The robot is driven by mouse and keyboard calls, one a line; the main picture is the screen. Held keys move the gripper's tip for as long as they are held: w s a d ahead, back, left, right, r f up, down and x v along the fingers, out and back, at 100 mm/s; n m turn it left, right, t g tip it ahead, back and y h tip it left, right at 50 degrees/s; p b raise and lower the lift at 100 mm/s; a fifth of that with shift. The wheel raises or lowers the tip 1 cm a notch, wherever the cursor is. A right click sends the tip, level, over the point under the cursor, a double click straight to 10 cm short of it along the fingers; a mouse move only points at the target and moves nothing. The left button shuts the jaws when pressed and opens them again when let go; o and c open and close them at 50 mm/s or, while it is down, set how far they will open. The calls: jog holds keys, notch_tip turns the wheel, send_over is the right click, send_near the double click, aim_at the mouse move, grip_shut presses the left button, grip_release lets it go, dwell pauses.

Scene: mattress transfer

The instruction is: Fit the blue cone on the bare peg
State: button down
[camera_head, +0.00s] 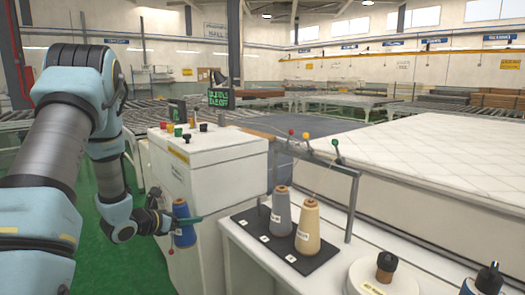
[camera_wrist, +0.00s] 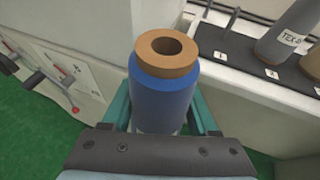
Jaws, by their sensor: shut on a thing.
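The blue cone (camera_head: 183,236) is a blue thread spool with a tan top, standing roughly upright in my gripper (camera_head: 182,220). In the wrist view the blue cone (camera_wrist: 162,103) sits between the two green fingers of my gripper (camera_wrist: 162,112), its tan hollow top facing the camera. The bare peg (camera_head: 259,204) is thin and dark, at the left end of a black rack (camera_head: 243,216). It also shows in the wrist view (camera_wrist: 231,24), up and right of the cone. My gripper is left of the rack, apart from it.
A grey cone (camera_head: 280,212) and a yellow cone (camera_head: 308,228) stand on the rack's other places. A metal thread frame (camera_head: 352,207) rises behind them. A white cabinet (camera_head: 207,165) stands close behind my gripper. A quilted mattress (camera_head: 430,150) lies at the right.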

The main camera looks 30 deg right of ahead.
jog(key=d+r+m+g+h+p, duration=0.1)
jog(key=d+r+m+g, duration=0.1)
jog(key=d+r, duration=0.7)
notch_tip(320, 180, up, 11)
jog(key=m+g, duration=0.2)
send_over(259, 207)
jog(key=w, duration=0.2)
jog(key=shift+s+d+f+b, duration=0.3)
jog(key=shift+d+f, duration=0.15)
jog(key=shift+d, duration=0.25)
jog(key=shift+s+d+f+b, duration=0.25)
jog(key=shift+d+f, duration=0.2)
jog(key=shift+d, duration=0.25)
notch_tip(259, 207, down, 6)
jog(key=b, duration=0.6)
jog(key=shift+a+r, duration=0.1)
jog(key=shift+b, duration=0.7)
jog(key=shift+f+b, duration=3.7)
jog(key=shift+f, duration=0.1)
